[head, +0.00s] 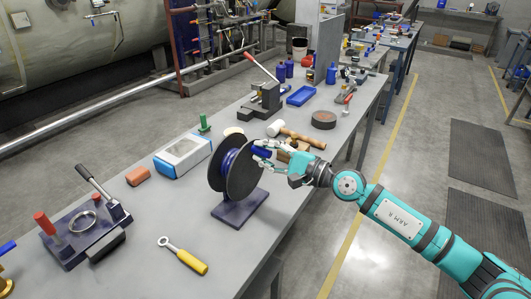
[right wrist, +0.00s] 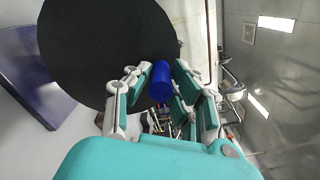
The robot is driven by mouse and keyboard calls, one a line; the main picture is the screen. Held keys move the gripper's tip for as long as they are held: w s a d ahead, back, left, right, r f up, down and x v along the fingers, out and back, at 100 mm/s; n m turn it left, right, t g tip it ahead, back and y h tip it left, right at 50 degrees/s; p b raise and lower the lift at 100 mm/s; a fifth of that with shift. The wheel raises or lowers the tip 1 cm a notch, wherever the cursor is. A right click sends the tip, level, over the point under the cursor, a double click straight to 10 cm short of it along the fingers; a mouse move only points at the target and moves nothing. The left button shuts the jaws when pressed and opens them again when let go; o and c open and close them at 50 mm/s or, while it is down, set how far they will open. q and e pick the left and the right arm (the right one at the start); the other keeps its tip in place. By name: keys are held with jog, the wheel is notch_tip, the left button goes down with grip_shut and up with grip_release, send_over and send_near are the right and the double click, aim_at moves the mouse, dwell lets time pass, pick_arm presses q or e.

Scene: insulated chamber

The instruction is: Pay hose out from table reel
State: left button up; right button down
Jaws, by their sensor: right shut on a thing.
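The table reel (head: 238,172) stands upright on a dark base (head: 240,207) on the grey workbench. It has two black round flanges, with blue hose (head: 229,162) wound between them. My right gripper (head: 264,151) is at the right side of the reel's near flange. Its fingers are shut on a blue cylindrical piece (head: 262,153) beside that flange. In the right wrist view the blue piece (right wrist: 160,82) sits between the fingers, in front of the black flange (right wrist: 105,45). I cannot tell whether it is a crank handle or a hose end. My left gripper is not in view.
A white-and-blue box (head: 182,156) and a reddish block (head: 138,176) lie left of the reel. A yellow-handled wrench (head: 185,256) lies in front. A mallet (head: 295,134) and a dark disc (head: 324,119) lie behind the gripper.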

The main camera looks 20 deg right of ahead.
jog(key=c, duration=1.2)
grip_release()
jog(key=shift+o, duration=0.2)
jog(key=shift+s, duration=0.1)
jog(key=v, duration=1.2)
